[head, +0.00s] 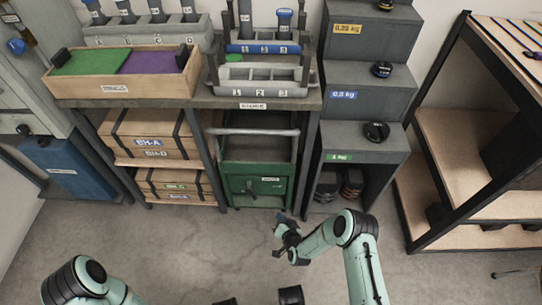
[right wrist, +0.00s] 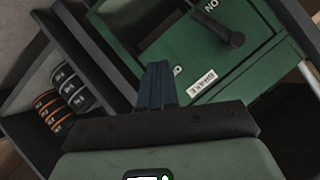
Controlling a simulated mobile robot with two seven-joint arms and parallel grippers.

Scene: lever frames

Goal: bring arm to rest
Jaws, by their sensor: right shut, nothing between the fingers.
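My right arm (head: 362,265) reaches in from the lower right, with its elbow bent and its forearm pointing left. Its gripper (head: 282,222) is shut and empty over the floor, in front of the green cabinet (head: 284,186). In the right wrist view the fingers (right wrist: 155,84) are together, with nothing between them. Behind them is the green cabinet front (right wrist: 262,62) with a dark lever handle (right wrist: 218,28); the fingers look apart from it. Part of my left arm (head: 85,282) shows at the lower left; its gripper is out of view.
A grey bench (head: 215,101) holds a wooden tray (head: 113,87) and grey racks. Grey stepped blocks (head: 365,97) stand right of it, with weight discs (right wrist: 58,96) below. A black-framed shelf (head: 460,132) stands at far right. The floor (head: 180,240) in front is clear.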

